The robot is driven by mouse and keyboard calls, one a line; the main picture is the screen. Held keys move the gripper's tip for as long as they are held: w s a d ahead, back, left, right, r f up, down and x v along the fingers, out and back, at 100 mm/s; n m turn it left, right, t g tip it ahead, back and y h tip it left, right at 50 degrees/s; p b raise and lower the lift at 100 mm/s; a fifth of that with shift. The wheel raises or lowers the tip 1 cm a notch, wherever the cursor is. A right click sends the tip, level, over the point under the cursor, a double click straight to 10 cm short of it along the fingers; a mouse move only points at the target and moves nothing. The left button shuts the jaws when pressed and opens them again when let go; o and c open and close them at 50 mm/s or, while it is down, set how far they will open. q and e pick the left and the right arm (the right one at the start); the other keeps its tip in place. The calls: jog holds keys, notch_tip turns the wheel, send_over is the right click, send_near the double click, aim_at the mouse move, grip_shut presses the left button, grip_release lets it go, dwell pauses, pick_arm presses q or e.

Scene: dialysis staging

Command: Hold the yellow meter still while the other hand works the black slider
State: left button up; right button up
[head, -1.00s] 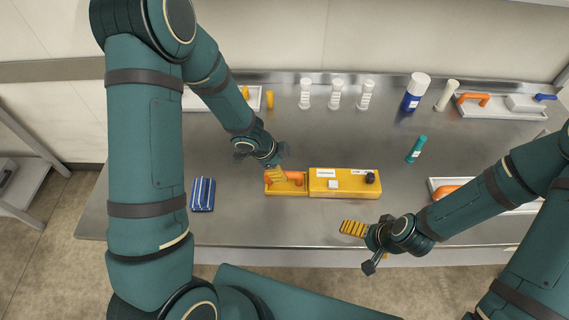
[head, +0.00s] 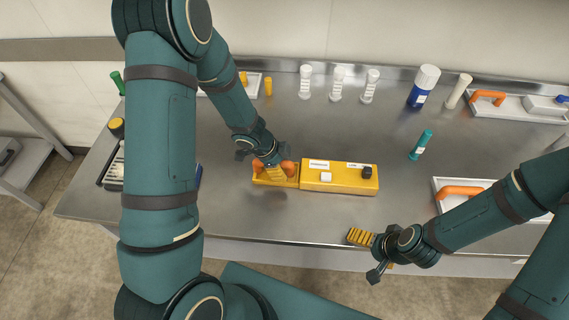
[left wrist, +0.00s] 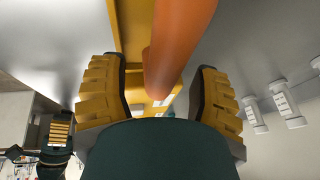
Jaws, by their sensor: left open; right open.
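The yellow meter (head: 340,186) lies on the steel table, with a white block and labels on its top. The black slider (head: 367,173) is on top near its right end. A lower yellow section at its left end carries an orange handle (head: 288,167). My left gripper (head: 272,173) is over this handle, hiding part of it. In the left wrist view the handle (left wrist: 175,50) lies between the open, ribbed yellow fingers, with a visible gap on the left. My right gripper (head: 362,237) is open and empty near the table's front edge, below the meter and apart from it.
White ribbed pieces (head: 338,84), a blue-and-white bottle (head: 423,87) and a white cylinder (head: 458,91) stand at the back. A teal tube (head: 421,145) is right of the meter. Trays with orange handles (head: 460,192) lie at right. The table between meter and back row is clear.

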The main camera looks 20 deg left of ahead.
pick_arm(q)
grip_shut()
dwell(1.2)
